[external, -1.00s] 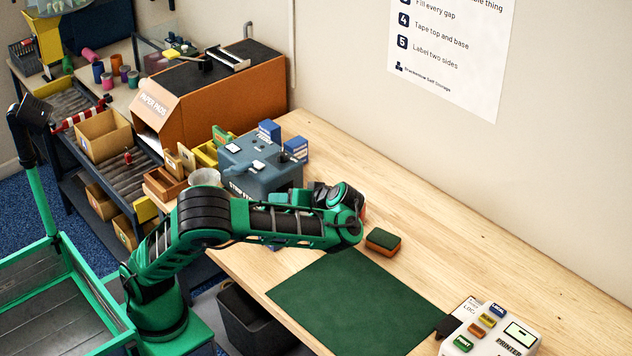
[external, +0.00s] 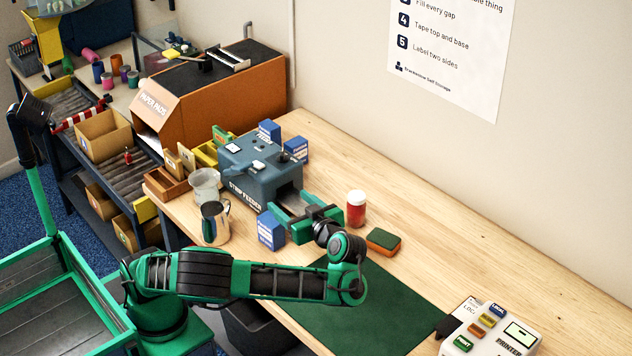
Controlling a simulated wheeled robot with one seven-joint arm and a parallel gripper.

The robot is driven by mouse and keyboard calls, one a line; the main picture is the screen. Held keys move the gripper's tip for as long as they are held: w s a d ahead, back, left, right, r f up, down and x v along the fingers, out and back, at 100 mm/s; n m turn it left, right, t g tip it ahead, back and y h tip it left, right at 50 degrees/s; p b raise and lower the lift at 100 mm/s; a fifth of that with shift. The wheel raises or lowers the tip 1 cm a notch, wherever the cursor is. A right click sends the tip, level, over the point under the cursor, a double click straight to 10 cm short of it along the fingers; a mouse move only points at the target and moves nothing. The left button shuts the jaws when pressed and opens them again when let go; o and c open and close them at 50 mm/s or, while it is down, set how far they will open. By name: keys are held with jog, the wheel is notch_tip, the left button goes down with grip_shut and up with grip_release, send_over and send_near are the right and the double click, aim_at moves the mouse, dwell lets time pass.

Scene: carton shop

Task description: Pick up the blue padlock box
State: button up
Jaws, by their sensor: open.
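Three small blue boxes with white labels are in the external view, and their print is too small to tell which is the padlock box. One blue box (external: 271,231) stands near the table's front edge, beside the steel jug.
The strip feeder (external: 255,172) stands in front of my fingers. A steel jug (external: 215,223) and a clear cup (external: 205,184) are to the left. A red jar (external: 356,208) and a sponge (external: 383,241) are to the right. The green mat (external: 380,310) is bare.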

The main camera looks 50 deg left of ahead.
send_near(277, 231)
jog(key=shift+w+a+r, duration=0.15)
jog(key=shift+a+r, duration=0.05)
jog(key=shift+a, duration=0.2)
jog(key=shift+a+f, duration=0.25)
jog(key=shift+f, duration=0.05)
jog(key=shift+x, duration=5.15)
jog(key=c, duration=1.5)
